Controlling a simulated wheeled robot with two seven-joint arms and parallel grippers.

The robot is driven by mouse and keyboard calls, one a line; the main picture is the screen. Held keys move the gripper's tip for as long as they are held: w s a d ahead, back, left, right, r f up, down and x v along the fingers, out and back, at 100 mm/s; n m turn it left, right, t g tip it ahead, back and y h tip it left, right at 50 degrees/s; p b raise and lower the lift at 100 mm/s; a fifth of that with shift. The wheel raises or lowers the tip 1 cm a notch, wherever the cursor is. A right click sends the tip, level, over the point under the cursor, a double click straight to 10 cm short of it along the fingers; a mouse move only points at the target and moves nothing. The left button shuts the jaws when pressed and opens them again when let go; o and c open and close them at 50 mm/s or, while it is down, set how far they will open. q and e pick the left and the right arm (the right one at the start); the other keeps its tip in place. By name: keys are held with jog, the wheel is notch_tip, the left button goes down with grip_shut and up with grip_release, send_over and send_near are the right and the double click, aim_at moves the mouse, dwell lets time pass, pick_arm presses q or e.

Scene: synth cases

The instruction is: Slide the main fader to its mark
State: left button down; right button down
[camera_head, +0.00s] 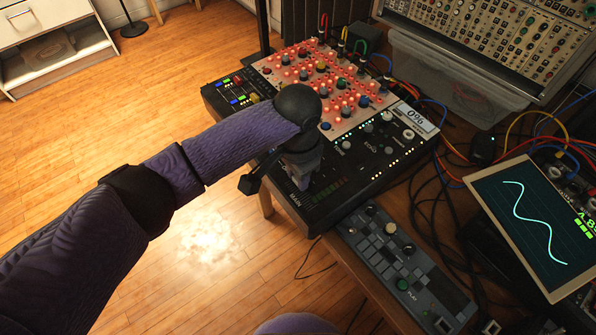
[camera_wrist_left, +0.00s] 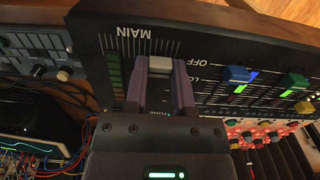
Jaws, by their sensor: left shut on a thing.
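The black mixer console (camera_head: 375,165) lies on a wooden table, and its MAIN fader is at the near left corner. In the left wrist view, the pale grey main fader cap (camera_wrist_left: 160,63) sits between the purple fingers of my left gripper (camera_wrist_left: 161,80), close to the row of tick lines beside the MAIN lettering. The gripper is shut on the cap. In the head view my left gripper (camera_head: 304,182) points down at this corner and hides the cap. I cannot pick out the target mark among the ticks. My right gripper is not in view.
Coloured faders, one with a blue cap (camera_wrist_left: 237,74), stand beside the main fader. A small white display (camera_head: 415,118) is on the console's right. A grey controller (camera_head: 400,262), loose cables and a tilted waveform screen (camera_head: 530,225) lie to the right. Open floor is left.

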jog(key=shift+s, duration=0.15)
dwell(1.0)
pick_arm(q)
jog(key=shift+w+d+r, duration=0.1)
jog(key=shift+w+d, duration=0.1)
jog(key=shift+w+d+p, duration=0.45)
jog(key=shift+w+d, duration=0.15)
jog(key=shift+d, duration=0.25)
jog(key=shift+c, duration=2.2)
grip_release()
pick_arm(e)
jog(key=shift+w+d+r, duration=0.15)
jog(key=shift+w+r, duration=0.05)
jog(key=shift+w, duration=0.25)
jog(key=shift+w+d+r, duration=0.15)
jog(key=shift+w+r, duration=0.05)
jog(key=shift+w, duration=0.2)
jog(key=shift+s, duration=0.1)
